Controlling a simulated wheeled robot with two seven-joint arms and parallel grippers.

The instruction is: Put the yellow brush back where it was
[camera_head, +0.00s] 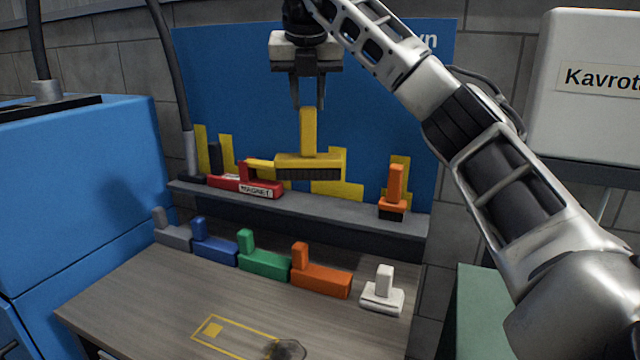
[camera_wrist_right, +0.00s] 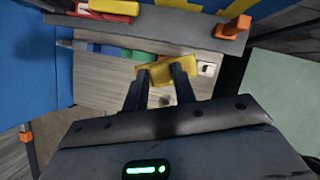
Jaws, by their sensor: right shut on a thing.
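The yellow brush (camera_head: 310,164) has an upright handle and a wide head with dark bristles pointing down. My right gripper (camera_head: 308,104) is shut on the top of its handle and holds it upright. In the head view it appears in front of the blue panel, between the red magnet and the orange-handled tool, and its bristles look clear of the shelf. The right wrist view shows the brush (camera_wrist_right: 186,72) between the fingers (camera_wrist_right: 162,84). Yellow silhouettes (camera_head: 345,190) on the panel show partly behind it. My left gripper is not in view.
The grey shelf (camera_head: 330,206) carries a red magnet (camera_head: 228,184) and an orange-handled tool (camera_head: 394,190). Below, the bench (camera_head: 150,290) holds several coloured blocks and a white one (camera_head: 383,292). A yellow outline (camera_head: 212,328) and dark smudge (camera_head: 286,349) lie in front. The shelf's middle is bare.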

